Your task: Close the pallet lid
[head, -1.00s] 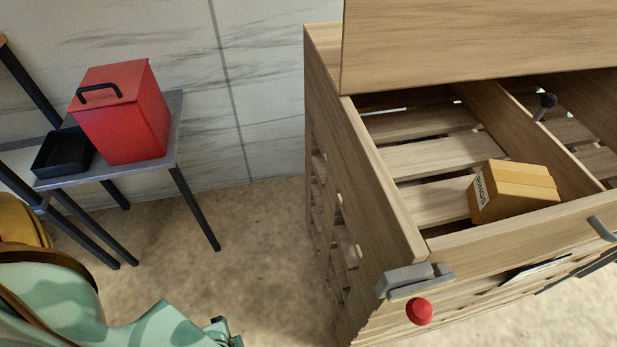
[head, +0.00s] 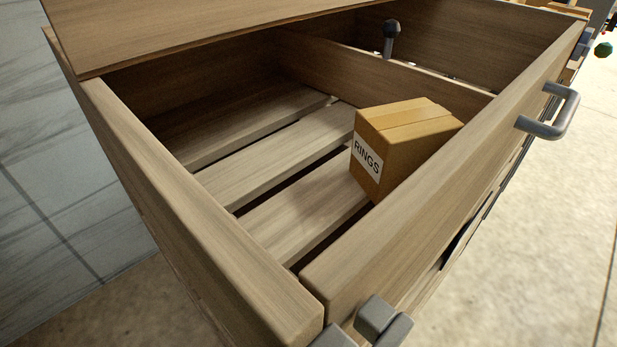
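The wooden pallet box (head: 190,215) fills most of the head view, with its top open. Its lid (head: 200,32) shows as a raised wooden panel at the upper left, and its upper part is cut off by the picture edge. A grey bar handle (head: 552,115) is on the front wall at the right. A cardboard box marked RINGS (head: 398,148) sits tilted inside on the slats, near the front wall. Neither of my grippers shows in the head view.
A divider (head: 350,72) splits the pallet inside, with a dark knob (head: 390,35) behind it. A grey latch (head: 378,322) sits at the near front corner. Bare floor (head: 530,250) lies at the lower right, and a tiled wall (head: 60,190) stands at the left.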

